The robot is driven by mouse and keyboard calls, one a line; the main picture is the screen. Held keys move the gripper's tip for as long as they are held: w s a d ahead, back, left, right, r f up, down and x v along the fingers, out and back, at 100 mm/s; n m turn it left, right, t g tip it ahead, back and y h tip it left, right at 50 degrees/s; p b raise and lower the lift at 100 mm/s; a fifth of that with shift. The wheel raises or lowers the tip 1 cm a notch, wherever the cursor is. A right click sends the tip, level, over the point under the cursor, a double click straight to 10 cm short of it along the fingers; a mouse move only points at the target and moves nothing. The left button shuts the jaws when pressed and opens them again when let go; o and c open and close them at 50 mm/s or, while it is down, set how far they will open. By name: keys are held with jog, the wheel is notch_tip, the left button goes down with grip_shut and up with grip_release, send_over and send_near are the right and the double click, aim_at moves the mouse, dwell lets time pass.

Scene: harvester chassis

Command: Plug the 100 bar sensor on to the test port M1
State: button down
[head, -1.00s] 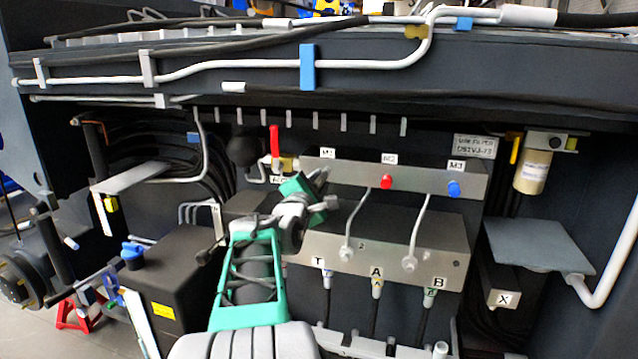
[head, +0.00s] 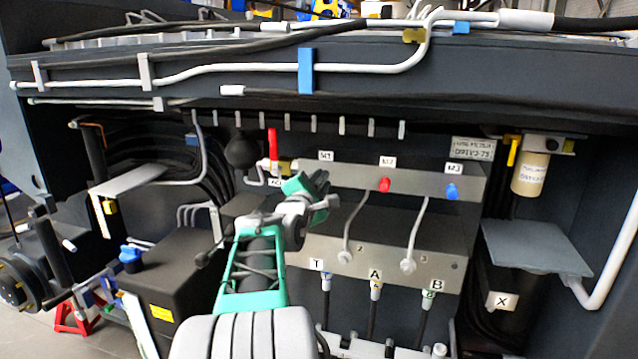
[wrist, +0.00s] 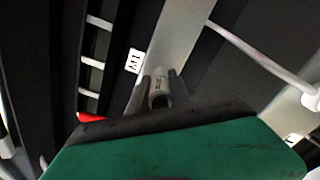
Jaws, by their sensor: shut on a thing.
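My gripper (head: 322,188) is in front of the left end of the upper metal block, just below the M1 label (head: 326,156). In the wrist view, its fingers are shut on a small grey cylindrical sensor (wrist: 159,88) with dark lettering too small to read. The M1 label also shows in the wrist view (wrist: 133,61), to the left of the sensor. The M1 port itself is hidden behind my gripper and the sensor. I cannot tell whether the sensor touches the port.
The upper block (head: 420,182) carries a red cap (head: 384,185) under M2 and a blue cap (head: 452,192) under M3. A red-handled valve (head: 273,148) stands close left of my gripper. Grey pipes (head: 418,228) run down to the lower block (head: 385,262). A beam with pipes overhangs above.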

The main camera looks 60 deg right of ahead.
jog(key=shift+d, duration=0.25)
jog(key=c, duration=1.1)
grip_release()
jog(key=shift+a, duration=0.1)
jog(key=s+a+b, duration=0.1)
jog(key=a+b, duration=0.1)
jog(key=a, duration=0.6)
jog(key=w+a+f+m+t+y, duration=0.2)
jog(key=w+a+f+y, duration=0.3)
jog(key=w+a+f, duration=0.45)
jog(key=w+a+f+m+t+y, duration=0.2)
jog(key=w+a+f+t+y, duration=0.25)
jog(key=a, duration=0.75)
jog(key=w+a+f+m+g+y, duration=0.2)
jog(key=a+f+y, duration=0.3)
jog(key=a, duration=0.9)
jog(key=s+a+f+m+g+y, duration=0.1)
jog(key=s+a+f+g, duration=0.1)
jog(key=s+a+f, duration=0.2)
jog(key=s+a+f+m+g+y, duration=0.1)
jog(key=s+a, duration=0.4)
jog(key=a, duration=0.6)
notch_tip(320, 180, down, 3)
jog(key=shift+s+a+r+m+g+y, duration=0.15)
jog(key=shift+a+m+g+y, duration=0.15)
jog(key=shift+g+y, duration=0.25)
